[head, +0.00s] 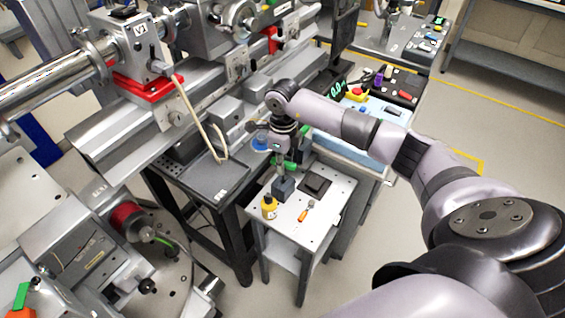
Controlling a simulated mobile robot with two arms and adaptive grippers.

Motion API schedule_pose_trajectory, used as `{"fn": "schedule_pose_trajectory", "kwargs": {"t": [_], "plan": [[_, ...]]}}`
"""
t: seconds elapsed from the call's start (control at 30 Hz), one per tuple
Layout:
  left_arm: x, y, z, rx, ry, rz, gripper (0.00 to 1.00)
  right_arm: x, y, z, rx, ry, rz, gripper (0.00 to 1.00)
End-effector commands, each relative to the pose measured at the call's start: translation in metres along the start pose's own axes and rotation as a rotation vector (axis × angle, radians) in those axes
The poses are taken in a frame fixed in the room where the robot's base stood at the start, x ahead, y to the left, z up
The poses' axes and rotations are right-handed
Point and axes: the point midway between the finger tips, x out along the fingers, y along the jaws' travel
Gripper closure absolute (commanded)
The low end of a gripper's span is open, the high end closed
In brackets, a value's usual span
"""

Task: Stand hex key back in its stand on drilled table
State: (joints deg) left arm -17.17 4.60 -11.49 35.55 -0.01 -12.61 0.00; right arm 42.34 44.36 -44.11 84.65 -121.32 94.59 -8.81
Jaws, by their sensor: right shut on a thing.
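My right gripper (283,162) reaches in from the right and points down over the small light-topped table (335,205). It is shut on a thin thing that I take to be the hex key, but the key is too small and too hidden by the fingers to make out. A small blue-grey block (283,188), which looks like the stand, sits on the table just below the gripper. I cannot tell whether the key touches the block or is in it. My left gripper is not in view.
A yellow bottle (268,208), an orange-handled tool (303,215) and a dark square pad (315,185) share the small table. A cart with a blue surface (345,150) is behind. Floor is free at the right.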

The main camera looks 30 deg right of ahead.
Motion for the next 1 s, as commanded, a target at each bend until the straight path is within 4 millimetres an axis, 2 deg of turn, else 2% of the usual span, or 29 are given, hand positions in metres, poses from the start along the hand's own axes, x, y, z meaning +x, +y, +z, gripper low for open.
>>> {"fn": "schedule_pose_trajectory", "kwargs": {"t": [0.7, 0.97, 1.0], "plan": [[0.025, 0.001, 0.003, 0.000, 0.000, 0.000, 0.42, 0.030, -0.001, 0.000, 0.000, -0.001, -0.001, 1.00], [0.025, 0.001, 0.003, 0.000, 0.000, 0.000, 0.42, 0.030, -0.001, 0.000, 0.000, -0.001, -0.001, 1.00], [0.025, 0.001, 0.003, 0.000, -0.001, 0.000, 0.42, 0.030, -0.001, 0.000, 0.000, -0.001, -0.001, 0.86]]}}
